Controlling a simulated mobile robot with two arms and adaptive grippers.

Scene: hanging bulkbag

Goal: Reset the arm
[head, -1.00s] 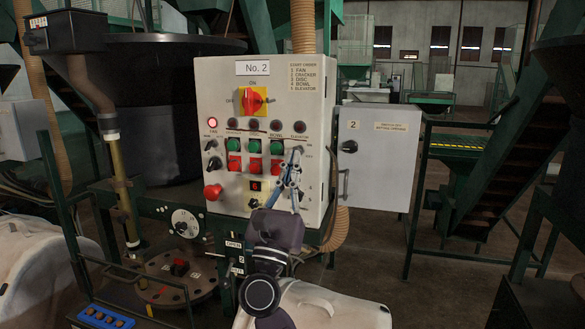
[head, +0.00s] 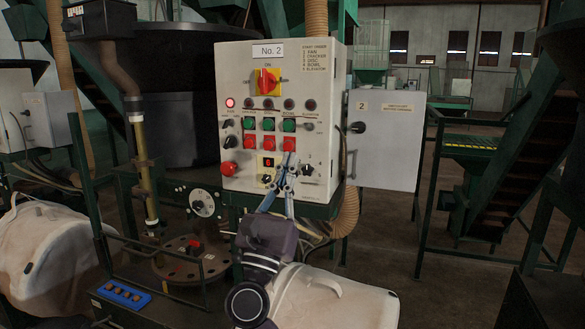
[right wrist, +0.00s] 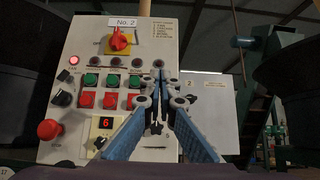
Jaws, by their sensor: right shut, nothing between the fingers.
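My right gripper (head: 286,170) is shut and empty in front of the lower right part of the grey control panel (head: 236,75) marked No. 2. In the right wrist view its two blue fingers (right wrist: 160,90) meet at the tips before the panel (right wrist: 75,40), over the button area. I cannot tell whether the tips touch the panel. The panel has a red rotary switch (head: 265,81), green and red buttons, a red mushroom button (head: 229,169), black knobs and a small display (head: 268,162) reading 6. A red lamp (head: 230,102) is lit. My left gripper is not in view.
A grey box door (head: 390,140) marked 2 stands right of the panel. Green stairs (head: 505,180) stand at the right. A blue button box (head: 120,295) is at the lower left.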

